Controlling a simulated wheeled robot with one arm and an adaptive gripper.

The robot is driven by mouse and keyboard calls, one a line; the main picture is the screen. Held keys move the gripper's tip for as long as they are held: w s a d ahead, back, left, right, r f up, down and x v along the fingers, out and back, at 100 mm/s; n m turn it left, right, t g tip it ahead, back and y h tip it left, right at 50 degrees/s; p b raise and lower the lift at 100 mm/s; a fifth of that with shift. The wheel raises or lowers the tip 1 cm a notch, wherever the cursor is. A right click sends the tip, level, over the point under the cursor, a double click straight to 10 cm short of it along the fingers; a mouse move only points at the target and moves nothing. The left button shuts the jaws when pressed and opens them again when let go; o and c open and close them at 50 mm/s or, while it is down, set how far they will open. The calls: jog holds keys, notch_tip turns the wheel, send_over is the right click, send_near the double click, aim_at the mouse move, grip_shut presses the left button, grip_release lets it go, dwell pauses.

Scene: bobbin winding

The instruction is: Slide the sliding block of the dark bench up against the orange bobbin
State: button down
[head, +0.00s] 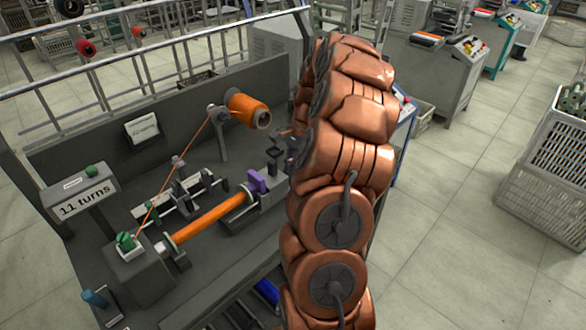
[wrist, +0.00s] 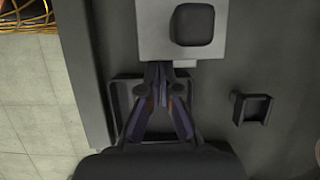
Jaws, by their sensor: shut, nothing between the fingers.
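The orange bobbin (head: 210,218) lies on its spindle along the dark bench (head: 215,275). Whether the block touches the flange I cannot tell. In the wrist view a light grey block with a dark square knob (wrist: 193,25), seemingly the sliding block, is at the top. My gripper (wrist: 159,74) is shut and empty, its fingertips at this block's near edge; contact is unclear.
A sign (head: 84,198) reads "11 turns". A small dark bracket (wrist: 252,109) lies right of my fingers. Open floor (head: 460,215) is at right.

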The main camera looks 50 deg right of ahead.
aim_at(283, 175)
jog(key=shift+a+f, duration=0.1)
jog(key=shift+a, duration=1.35)
jog(key=d, duration=0.5)
jog(key=b+v, duration=0.1)
jog(key=v, duration=0.9)
